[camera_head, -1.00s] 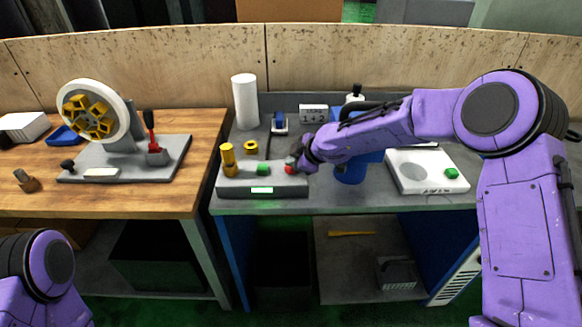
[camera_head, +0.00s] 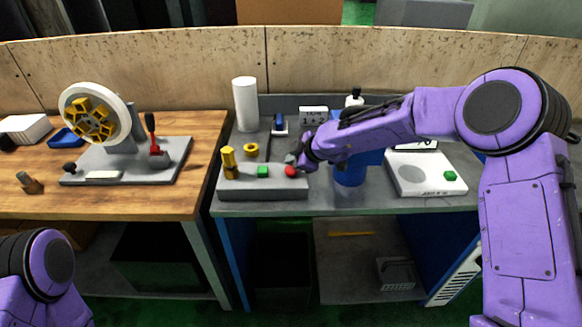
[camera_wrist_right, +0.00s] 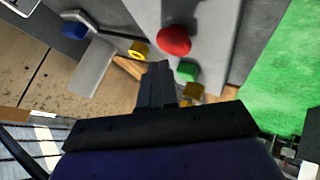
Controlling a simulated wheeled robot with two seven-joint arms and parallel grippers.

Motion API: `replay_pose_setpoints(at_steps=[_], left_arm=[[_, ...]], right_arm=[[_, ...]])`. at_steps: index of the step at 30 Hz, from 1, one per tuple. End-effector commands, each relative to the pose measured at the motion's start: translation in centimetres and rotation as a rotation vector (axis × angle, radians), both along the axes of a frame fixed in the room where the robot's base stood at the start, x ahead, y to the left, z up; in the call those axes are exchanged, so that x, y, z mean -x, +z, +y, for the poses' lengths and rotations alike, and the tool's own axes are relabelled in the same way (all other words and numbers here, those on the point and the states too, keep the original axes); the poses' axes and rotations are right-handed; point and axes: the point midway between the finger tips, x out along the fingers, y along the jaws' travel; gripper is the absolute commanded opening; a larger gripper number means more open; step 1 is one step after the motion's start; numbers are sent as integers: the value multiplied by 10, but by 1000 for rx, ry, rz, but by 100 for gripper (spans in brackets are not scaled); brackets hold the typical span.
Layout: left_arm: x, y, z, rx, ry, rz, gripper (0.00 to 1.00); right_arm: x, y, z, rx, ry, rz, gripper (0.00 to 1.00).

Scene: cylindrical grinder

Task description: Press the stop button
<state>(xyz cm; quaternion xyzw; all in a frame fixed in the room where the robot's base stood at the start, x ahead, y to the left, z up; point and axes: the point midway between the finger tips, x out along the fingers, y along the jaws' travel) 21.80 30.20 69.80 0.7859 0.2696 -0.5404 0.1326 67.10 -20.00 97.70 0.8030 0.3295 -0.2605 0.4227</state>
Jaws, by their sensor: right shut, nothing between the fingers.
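The red stop button (camera_head: 291,171) is a round knob at the right end of the grey control box (camera_head: 245,194) on the grey bench. It also shows in the right wrist view (camera_wrist_right: 174,40), just beyond my fingertips. My right gripper (camera_head: 292,159) is shut and empty, just behind and above the red button. In the right wrist view its closed fingers (camera_wrist_right: 158,68) point toward the button with a small gap in the picture; the head view does not settle whether they touch. A green button (camera_head: 263,171) sits left of the red one. My left gripper is out of view.
A yellow post (camera_head: 229,161) rises from the box's left end. A white scale (camera_head: 425,173) is at right. The wooden table (camera_head: 120,205) holds a wheel device.

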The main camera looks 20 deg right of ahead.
Motion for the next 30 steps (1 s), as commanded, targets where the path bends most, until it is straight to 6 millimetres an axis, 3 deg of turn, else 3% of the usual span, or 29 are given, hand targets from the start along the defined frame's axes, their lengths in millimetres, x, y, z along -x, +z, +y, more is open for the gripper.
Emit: replay_pose_setpoints(at_steps=[8,21,30], left_arm=[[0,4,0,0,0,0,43],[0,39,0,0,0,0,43],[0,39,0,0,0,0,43]], right_arm=[[0,6,0,-1,0,-1,0],[0,50,0,0,1,-1,0],[0,50,0,1,1,0,0]])
